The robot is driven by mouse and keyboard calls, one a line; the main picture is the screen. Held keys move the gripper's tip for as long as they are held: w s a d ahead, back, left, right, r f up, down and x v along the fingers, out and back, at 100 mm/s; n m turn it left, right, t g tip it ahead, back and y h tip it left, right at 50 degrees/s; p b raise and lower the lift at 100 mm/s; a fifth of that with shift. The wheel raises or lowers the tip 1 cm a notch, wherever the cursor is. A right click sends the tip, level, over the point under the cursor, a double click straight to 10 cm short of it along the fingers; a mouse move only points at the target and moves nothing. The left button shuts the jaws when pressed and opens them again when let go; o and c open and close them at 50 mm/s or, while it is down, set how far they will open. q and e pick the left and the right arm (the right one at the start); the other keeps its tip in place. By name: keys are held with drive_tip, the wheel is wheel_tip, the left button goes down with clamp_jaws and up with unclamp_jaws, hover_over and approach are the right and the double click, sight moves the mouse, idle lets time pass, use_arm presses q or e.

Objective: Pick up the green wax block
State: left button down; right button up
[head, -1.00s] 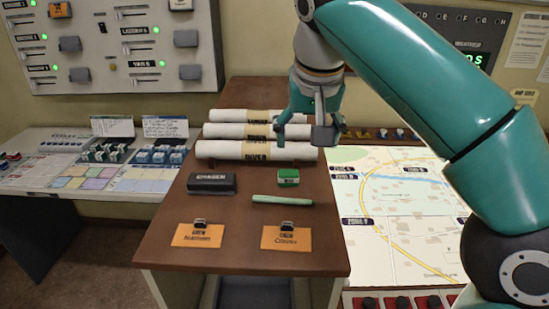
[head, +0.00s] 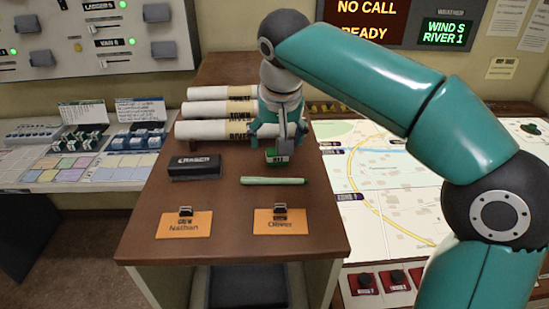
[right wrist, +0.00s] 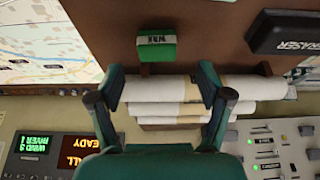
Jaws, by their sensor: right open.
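The green wax block (head: 277,157) lies on the brown desk top (head: 220,228), with a pale label band on it. It also shows in the right wrist view (right wrist: 157,46), just beyond the fingertips and roughly between their lines. My right gripper (head: 279,143) is open and empty, close above and behind the block in the head view, where a finger overlaps its far side. In the right wrist view my right gripper (right wrist: 161,82) has its fingers spread apart with rolls behind them. I cannot tell any contact with the block. My left gripper is not in view.
White rolls (head: 215,130) lie behind the block. A black eraser (head: 194,168) is to its left. A green chalk-like stick (head: 274,181) lies in front, then two orange clipped cards (head: 184,225). A map board (head: 370,190) is to the right.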

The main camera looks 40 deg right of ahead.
drive_tip(key=shift+p+x, duration=0.35)
drive_tip(key=shift+x, duration=2.4)
drive_tip(key=shift+d, duration=0.1)
drive_tip(key=shift+r, duration=0.1)
drive_tip(key=c, duration=1.2)
drive_tip(key=shift+r, duration=0.15)
drive_tip(key=shift+c, duration=0.2)
drive_tip(key=shift+r, duration=0.55)
wheel_tip(320, 180, up, 18)
drive_tip(key=p, duration=0.5)
drive_tip(key=shift+r, duration=0.25)
